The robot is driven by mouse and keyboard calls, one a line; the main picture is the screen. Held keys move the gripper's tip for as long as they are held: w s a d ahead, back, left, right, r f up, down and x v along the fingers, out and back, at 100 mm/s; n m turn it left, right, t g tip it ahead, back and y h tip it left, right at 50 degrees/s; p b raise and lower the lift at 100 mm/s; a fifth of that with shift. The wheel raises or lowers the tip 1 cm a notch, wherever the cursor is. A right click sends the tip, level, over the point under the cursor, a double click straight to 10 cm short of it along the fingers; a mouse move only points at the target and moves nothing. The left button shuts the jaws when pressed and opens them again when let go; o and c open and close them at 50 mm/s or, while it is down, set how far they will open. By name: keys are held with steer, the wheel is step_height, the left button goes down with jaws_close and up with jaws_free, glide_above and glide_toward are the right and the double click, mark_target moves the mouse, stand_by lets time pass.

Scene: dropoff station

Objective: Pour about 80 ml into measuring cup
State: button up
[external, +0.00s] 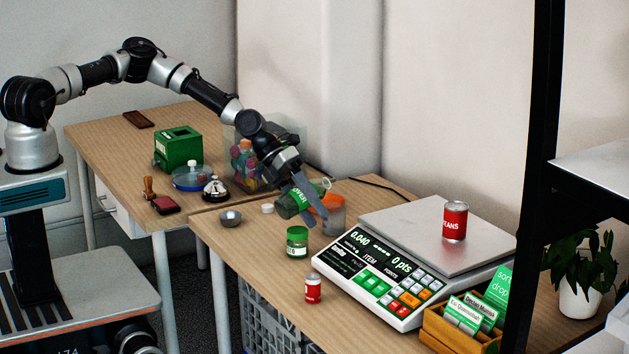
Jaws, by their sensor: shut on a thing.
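My gripper (302,207) is shut on a green container (287,208) with white lettering, of which "OVER" can be read. The container is tilted well over, its upper end leaning right toward a clear cup (334,221), which looks like the measuring cup. The cup stands on the table left of the scale. An orange patch shows at the cup's upper part; I cannot tell whether it is liquid or part of the container. The finger hides part of the container and cup. The fill level cannot be read.
A scale (381,279) with a red can (455,222) on its plate stands at right. A clear bin (245,166) is behind my gripper.

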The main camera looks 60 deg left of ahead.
mark_target(300, 202)
steer(key=shift+f, duration=0.1)
steer(key=shift+r, duration=0.3)
steer(key=shift+s+r+n+g+p, duration=0.15)
steer(key=shift+r+n+g+p, duration=0.25)
steer(key=shift+r+p, duration=0.45)
steer(key=shift+s+d+r+g, duration=0.15)
steer(key=shift+s+r+g, duration=0.05)
steer(key=shift+s, duration=0.3)
steer(key=shift+s+d+r+g, duration=0.15)
steer(key=shift+s+g, duration=0.05)
steer(key=shift+s, duration=0.3)
steer(key=shift+s+r+p, duration=0.25)
steer(key=shift+s+p, duration=0.1)
steer(key=shift+s, duration=0.15)
stand_by(0.8)
steer(key=shift+s+r+g, duration=0.1)
steer(key=shift+r+g, duration=0.1)
steer(key=shift+g, duration=0.2)
stand_by(0.4)
